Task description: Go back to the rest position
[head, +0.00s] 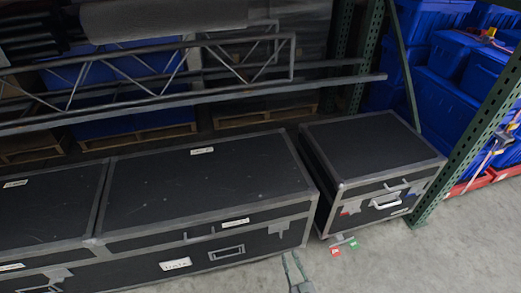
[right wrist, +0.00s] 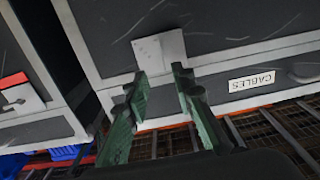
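My right gripper (head: 292,256) shows at the bottom edge of the head view, in front of the long black case (head: 205,175) and to the left of the small black case (head: 372,150). In the right wrist view its two green fingers (right wrist: 160,84) stand apart with nothing between them. Behind the fingertips is a grey metal latch plate (right wrist: 160,50) on a black case with a "CABLES" label (right wrist: 252,82). I cannot tell whether the fingertips touch the case. My left gripper is not in view.
Another black case (head: 45,210) adjoins at the left. A metal truss (head: 150,80) lies behind the cases. A green rack post (head: 465,145) and blue totes (head: 445,105) stand at the right. A red tag (head: 335,251) and a green tag (head: 352,244) show below the small case. Grey floor (head: 430,265) is clear in front.

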